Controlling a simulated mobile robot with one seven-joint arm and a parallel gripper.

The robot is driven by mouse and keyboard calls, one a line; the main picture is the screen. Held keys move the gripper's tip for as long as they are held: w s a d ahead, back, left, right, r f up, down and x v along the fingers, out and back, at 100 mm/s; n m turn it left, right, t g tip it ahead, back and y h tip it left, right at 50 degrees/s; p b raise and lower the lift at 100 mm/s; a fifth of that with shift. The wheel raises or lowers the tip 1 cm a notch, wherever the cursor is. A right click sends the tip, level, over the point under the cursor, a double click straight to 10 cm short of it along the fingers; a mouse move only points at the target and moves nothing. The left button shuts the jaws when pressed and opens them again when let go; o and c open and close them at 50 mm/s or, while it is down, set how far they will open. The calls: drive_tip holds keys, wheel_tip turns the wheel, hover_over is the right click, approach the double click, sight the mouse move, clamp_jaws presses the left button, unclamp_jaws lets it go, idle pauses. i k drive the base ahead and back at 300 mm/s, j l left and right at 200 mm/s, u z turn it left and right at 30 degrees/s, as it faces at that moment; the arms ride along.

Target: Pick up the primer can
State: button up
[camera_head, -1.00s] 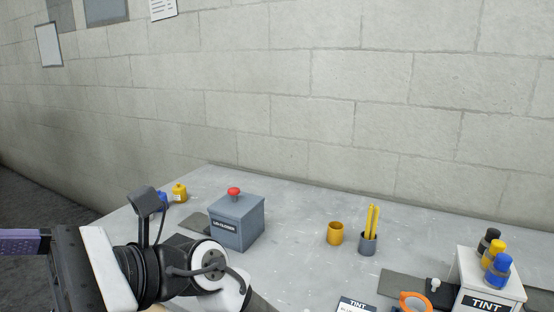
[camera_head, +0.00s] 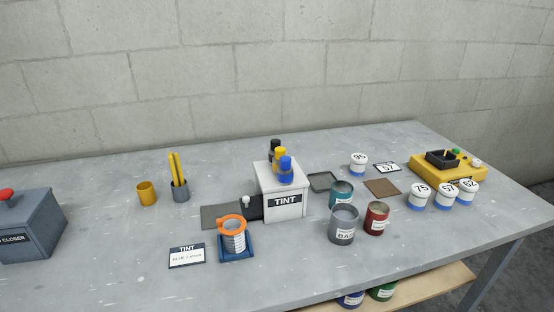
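I cannot tell for sure which can is the primer can, as most labels are too small to read. An open grey can (camera_head: 343,225) marked BASE stands right of the tint box. A red can (camera_head: 377,219) with a white label stands just right of it, and a teal can (camera_head: 341,192) stands behind them. A can with an orange ring (camera_head: 232,236) stands on a blue tray (camera_head: 239,255). Blue (camera_head: 351,299) and green (camera_head: 383,291) cans show partly on the lower shelf. My gripper is not in view.
A white TINT box (camera_head: 283,199) carries several bottles. Numbered white tubs (camera_head: 444,197) and a yellow scale-like device (camera_head: 448,164) stand at the right. A grey closer box (camera_head: 27,228) is at the far left. The table front is mostly clear.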

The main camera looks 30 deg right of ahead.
sight(341, 197)
drive_tip(key=z, duration=1.2)
